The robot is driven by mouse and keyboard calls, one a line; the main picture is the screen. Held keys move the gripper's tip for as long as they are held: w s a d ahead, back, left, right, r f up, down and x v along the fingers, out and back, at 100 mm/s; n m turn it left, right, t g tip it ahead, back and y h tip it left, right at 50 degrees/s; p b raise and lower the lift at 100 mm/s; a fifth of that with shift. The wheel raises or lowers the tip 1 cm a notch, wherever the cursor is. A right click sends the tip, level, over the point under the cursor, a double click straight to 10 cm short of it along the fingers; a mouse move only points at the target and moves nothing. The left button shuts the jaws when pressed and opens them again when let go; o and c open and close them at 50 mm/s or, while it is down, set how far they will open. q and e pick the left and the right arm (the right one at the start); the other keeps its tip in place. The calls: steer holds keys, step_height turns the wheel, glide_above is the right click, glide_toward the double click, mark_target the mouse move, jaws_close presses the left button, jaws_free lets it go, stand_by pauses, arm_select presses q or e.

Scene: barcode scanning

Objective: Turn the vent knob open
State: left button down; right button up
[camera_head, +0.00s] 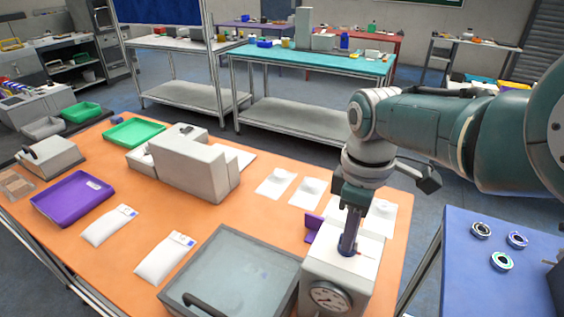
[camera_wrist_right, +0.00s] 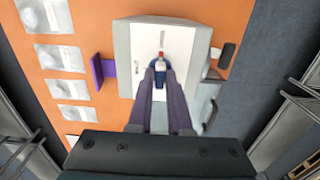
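The vent knob (camera_wrist_right: 160,67) is a small blue piece with a red mark, on the top of a white box-shaped machine (camera_wrist_right: 123,57). In the head view the machine (camera_head: 318,265) stands at the table's front right, with a round gauge (camera_head: 330,297) on its front. My right gripper (camera_head: 349,246) points down onto the machine's top. In the right wrist view its two purple-looking fingers (camera_wrist_right: 160,76) lie on both sides of the knob, close against it with no clear gap. The fingers hide much of the knob in the head view. My left gripper is not in view.
A grey glass-topped box (camera_head: 228,272) with a dark handle stands left of the machine. A purple piece (camera_head: 313,228) stands beside the machine. White packets (camera_head: 275,182) lie behind on the orange table. A blue table (camera_head: 480,285) with several rings is at the right.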

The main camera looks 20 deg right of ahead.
steer(key=o, duration=0.4)
step_height(320, 180, up, 8)
steer(key=p, duration=0.4)
steer(key=shift+r, duration=0.25)
steer(key=shift+r+p, duration=0.3)
steer(key=shift+r, duration=0.4)
steer(key=s+a+r+m+t, duration=0.2)
steer(key=s+a+m, duration=0.1)
steer(key=s, duration=0.8)
steer(key=s+a+r+m+t, duration=0.1)
steer(key=s+a+r+m, duration=0.15)
steer(key=s, duration=0.75)
steer(key=shift+m+t, duration=0.25)
steer(key=shift+t, duration=0.05)
steer(key=r+p, duration=0.8)
steer(key=p, duration=0.1)
steer(key=r+p, duration=0.4)
steer(key=r, duration=0.1)
steer(key=shift+a+p, duration=0.3)
steer(key=shift+a, duration=0.05)
